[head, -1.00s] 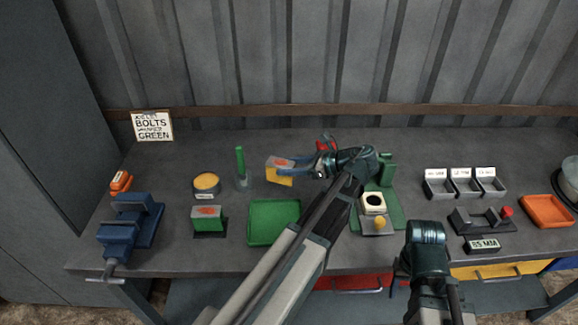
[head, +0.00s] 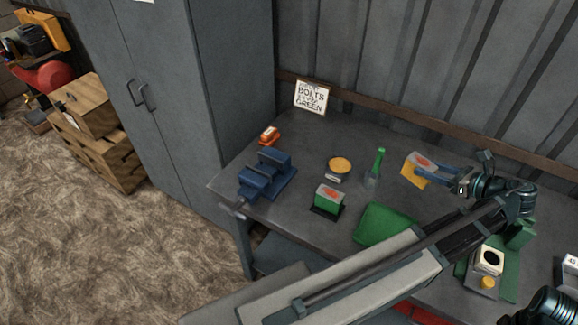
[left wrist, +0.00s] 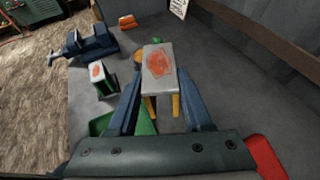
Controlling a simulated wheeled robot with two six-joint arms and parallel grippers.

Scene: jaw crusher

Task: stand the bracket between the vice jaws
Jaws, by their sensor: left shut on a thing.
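My left gripper (head: 437,175) is shut on the bracket (head: 417,168), a yellow piece with a grey face and an orange-red patch. It is held above the back of the bench. In the left wrist view the bracket (left wrist: 159,72) sits between the fingertips, grey face up, with yellow legs below. The blue vice (head: 266,177) stands at the bench's left end, well left of the bracket. It also shows at upper left in the left wrist view (left wrist: 88,42); I see nothing between its jaws. My right gripper is out of view; only part of that arm shows.
Between bracket and vice stand a green upright (head: 379,160), a round yellow-topped item (head: 340,165) and a green block with a red patch (head: 328,199). An orange item (head: 270,135) lies behind the vice. A green tray (head: 378,224) is nearer the front.

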